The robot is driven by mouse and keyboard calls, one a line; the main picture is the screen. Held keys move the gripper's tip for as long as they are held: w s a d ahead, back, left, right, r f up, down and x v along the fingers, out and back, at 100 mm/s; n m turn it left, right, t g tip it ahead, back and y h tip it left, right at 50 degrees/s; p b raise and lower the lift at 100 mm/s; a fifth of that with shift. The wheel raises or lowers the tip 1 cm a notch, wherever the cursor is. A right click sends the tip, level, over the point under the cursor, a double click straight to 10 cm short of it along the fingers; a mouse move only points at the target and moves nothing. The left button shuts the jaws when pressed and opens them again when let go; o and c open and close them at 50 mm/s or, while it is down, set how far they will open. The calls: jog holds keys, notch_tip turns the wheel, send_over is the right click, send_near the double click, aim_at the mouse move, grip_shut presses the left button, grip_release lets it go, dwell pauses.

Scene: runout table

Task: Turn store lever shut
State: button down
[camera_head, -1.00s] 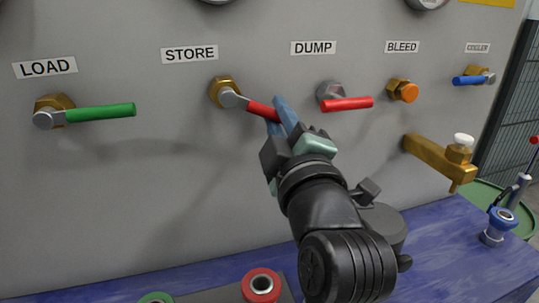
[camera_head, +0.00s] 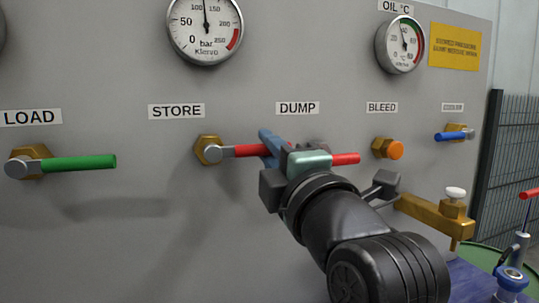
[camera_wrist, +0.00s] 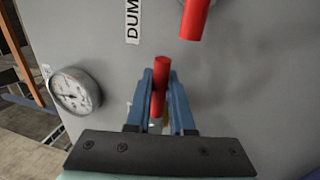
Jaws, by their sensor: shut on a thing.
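The STORE lever is a red handle (camera_head: 245,151) on a grey hub and brass valve (camera_head: 205,147), under the STORE label (camera_head: 176,111). It points right, about level. My gripper (camera_head: 269,142) has its blue fingers closed around the handle's outer end. In the wrist view, the red handle (camera_wrist: 160,88) sits between the two blue fingers of my gripper (camera_wrist: 161,78). In the head view, the fingers and gripper body hide the handle's tip.
The red DUMP lever (camera_head: 346,159) is close right of my gripper and partly hidden by it; it also shows in the wrist view (camera_wrist: 195,18). The green LOAD lever (camera_head: 80,163) points right at far left. An orange BLEED knob (camera_head: 395,150) and brass tap (camera_head: 430,210) are further right.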

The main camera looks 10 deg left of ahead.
jog(key=shift+r, duration=0.15)
jog(key=c, duration=0.8)
grip_release()
jog(key=b+v, duration=0.1)
jog(key=v, duration=1.2)
